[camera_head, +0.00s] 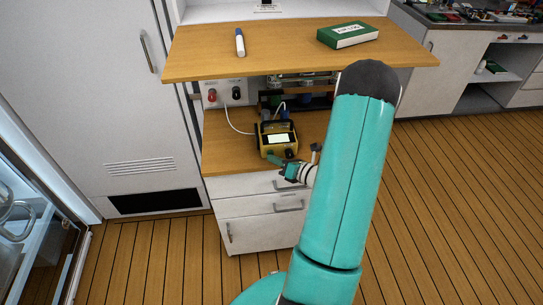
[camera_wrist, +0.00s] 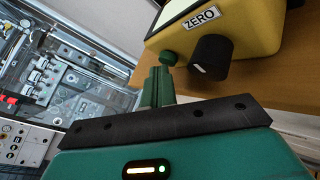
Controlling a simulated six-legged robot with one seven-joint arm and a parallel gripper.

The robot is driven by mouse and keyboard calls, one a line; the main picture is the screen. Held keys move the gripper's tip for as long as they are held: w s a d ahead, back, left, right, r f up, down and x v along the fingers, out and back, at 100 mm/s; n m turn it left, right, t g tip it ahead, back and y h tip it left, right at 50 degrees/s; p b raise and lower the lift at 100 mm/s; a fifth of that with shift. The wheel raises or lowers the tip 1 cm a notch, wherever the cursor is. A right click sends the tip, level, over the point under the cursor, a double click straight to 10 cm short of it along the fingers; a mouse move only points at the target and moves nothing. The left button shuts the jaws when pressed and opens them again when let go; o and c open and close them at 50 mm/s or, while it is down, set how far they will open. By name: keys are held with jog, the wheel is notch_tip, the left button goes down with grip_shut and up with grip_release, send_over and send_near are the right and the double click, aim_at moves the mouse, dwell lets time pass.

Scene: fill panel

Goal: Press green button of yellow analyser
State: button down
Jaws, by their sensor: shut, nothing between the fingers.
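The yellow analyser (camera_head: 262,142) stands on the lower wooden counter, its lit screen facing up. In the wrist view the yellow analyser (camera_wrist: 258,30) fills the top right, with a ZERO label and a black knob (camera_wrist: 211,57). Its green button (camera_wrist: 170,57) sticks out left of the knob, below the label. My gripper (camera_wrist: 157,80) is shut and empty, its green fingertips just below the green button. I cannot tell whether they touch it. In the head view my gripper (camera_head: 273,160) is at the analyser's front lower edge; the button is not discernible there.
An upper wooden shelf (camera_head: 290,52) overhangs the counter and carries a green book (camera_head: 347,35) and a blue-and-white marker (camera_head: 240,42). A white cabinet (camera_head: 95,75) stands to the left. A white cable (camera_head: 232,122) runs to the analyser. Floor space is clear at right.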

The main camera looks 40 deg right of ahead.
jog(key=shift+s, duration=0.1)
jog(key=shift+s+a, duration=0.45)
jog(key=shift+s, duration=0.15)
jog(key=s+a, duration=0.3)
jog(key=s, duration=0.2)
jog(key=shift+a, duration=0.2)
dwell(0.4)
jog(key=shift+r, duration=0.1)
